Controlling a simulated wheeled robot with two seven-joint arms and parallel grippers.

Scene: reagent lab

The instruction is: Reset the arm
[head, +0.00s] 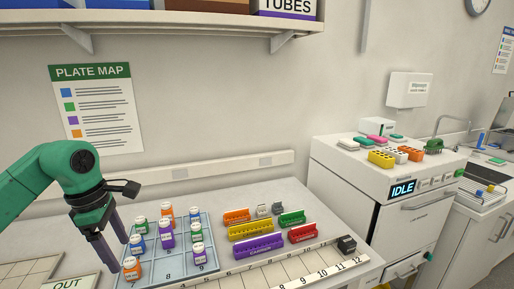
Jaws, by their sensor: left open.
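My left gripper (114,247) comes in from the left on its green arm. Its two dark fingers point down, apart and with nothing seen between them, at the left edge of a pale blue tray (174,269). An orange-labelled bottle (131,269) stands close by the fingertips; I cannot tell whether they touch. Several other small bottles with blue, green, purple and orange labels stand on the tray, such as a purple one (168,236). My right gripper is not in view.
Coloured racks, such as a yellow one (251,230) and a purple one (258,246), stand right of the tray behind a numbered strip (322,271). An OUT sign (68,284) is at the front left. A white IDLE machine (377,181) stands at right. A shelf (170,30) hangs above.

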